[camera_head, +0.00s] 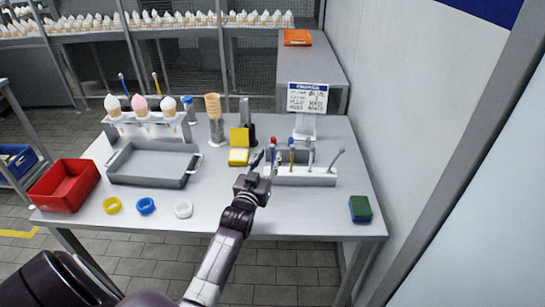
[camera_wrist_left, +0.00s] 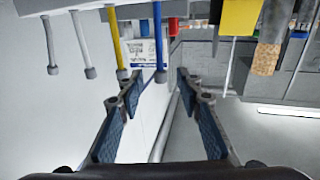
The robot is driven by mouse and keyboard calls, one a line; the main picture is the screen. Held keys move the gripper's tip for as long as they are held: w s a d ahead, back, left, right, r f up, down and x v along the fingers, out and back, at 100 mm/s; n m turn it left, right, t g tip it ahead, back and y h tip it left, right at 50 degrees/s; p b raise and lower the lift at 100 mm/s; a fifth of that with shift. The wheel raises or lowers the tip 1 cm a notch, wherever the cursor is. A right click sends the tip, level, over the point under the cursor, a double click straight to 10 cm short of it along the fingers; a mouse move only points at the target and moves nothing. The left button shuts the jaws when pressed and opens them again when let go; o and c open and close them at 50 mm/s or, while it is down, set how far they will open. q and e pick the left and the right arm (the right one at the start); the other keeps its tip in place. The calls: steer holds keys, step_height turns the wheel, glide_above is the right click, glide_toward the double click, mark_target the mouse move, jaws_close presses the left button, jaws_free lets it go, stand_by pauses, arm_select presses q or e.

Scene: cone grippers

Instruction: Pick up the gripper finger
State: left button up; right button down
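A white rack (camera_head: 312,182) at the right middle of the table holds several thin upright rods, likely the gripper fingers. A yellow rod (camera_head: 292,158) and grey-white rods (camera_head: 338,158) show there. In the left wrist view, which looks inverted, a blue rod (camera_wrist_left: 159,50), a yellow rod (camera_wrist_left: 114,45) and two white rods (camera_wrist_left: 79,45) point down. My left gripper (camera_head: 263,158) is at the rack's left end. Its two blue-padded fingers (camera_wrist_left: 157,88) are apart with nothing between them; the blue rod's end appears just beyond the tips. My right gripper is not in view.
A grey tray (camera_head: 152,166), red bin (camera_head: 64,186), cone stand (camera_head: 150,125) and coloured rings (camera_head: 147,206) are on the left. A yellow block (camera_head: 239,157) is close to the gripper. A sign (camera_head: 308,98) stands behind the rack.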

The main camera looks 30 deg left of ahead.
mark_target(272, 150)
arm_select(q)
steer(key=x, duration=0.4)
steer(key=shift+r+p, duration=0.15)
steer(key=shift+p, duration=0.15)
steer(key=shift+w, duration=0.3)
steer(key=shift+c, duration=1.6)
jaws_close()
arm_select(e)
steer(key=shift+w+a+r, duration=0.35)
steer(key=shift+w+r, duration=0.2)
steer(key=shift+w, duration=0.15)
